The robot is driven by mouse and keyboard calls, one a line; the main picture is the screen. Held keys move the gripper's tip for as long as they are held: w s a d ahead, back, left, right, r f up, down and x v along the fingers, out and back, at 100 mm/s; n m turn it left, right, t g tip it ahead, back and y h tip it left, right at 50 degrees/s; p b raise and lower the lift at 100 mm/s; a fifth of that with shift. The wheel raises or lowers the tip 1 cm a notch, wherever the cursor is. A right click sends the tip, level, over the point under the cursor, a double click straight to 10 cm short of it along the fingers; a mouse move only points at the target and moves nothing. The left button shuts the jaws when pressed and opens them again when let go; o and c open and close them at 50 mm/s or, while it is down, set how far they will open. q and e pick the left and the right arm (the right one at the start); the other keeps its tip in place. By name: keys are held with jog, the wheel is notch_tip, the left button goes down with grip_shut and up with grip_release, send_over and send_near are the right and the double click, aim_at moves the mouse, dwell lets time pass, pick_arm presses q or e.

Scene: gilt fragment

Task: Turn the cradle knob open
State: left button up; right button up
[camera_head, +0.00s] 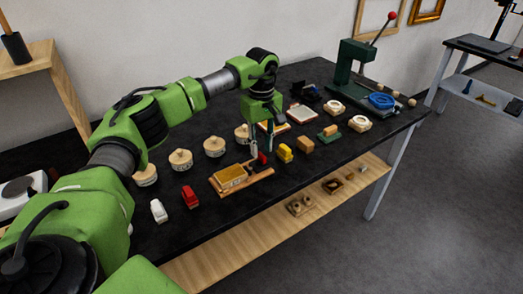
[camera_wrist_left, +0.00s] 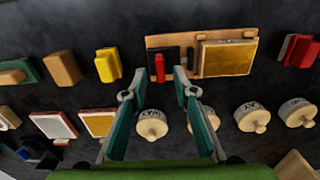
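The cradle is a light wooden board (camera_head: 251,182) on the dark bench, carrying a gold block (camera_head: 230,176). In the left wrist view the board (camera_wrist_left: 165,40) also bears the gold block (camera_wrist_left: 226,58) and a black part with an upright red knob (camera_wrist_left: 159,68). The red knob (camera_head: 263,158) is partly hidden by the fingers in the head view. My left gripper (camera_head: 262,150) points down over that end of the cradle. Its fingers (camera_wrist_left: 158,78) are apart, one on either side of the knob in the picture; contact cannot be told. My right gripper is out of view.
Yellow (camera_head: 285,153), tan (camera_head: 305,145), red (camera_head: 190,197) and white (camera_head: 158,211) blocks stand near the front edge. Several round lidded pots (camera_head: 214,147) stand behind.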

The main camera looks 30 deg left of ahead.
aim_at(262, 155)
pick_arm(q)
notch_tip(262, 155, up, 10)
dwell(0.3)
jog(key=shift+d+f, duration=0.1)
dwell(0.3)
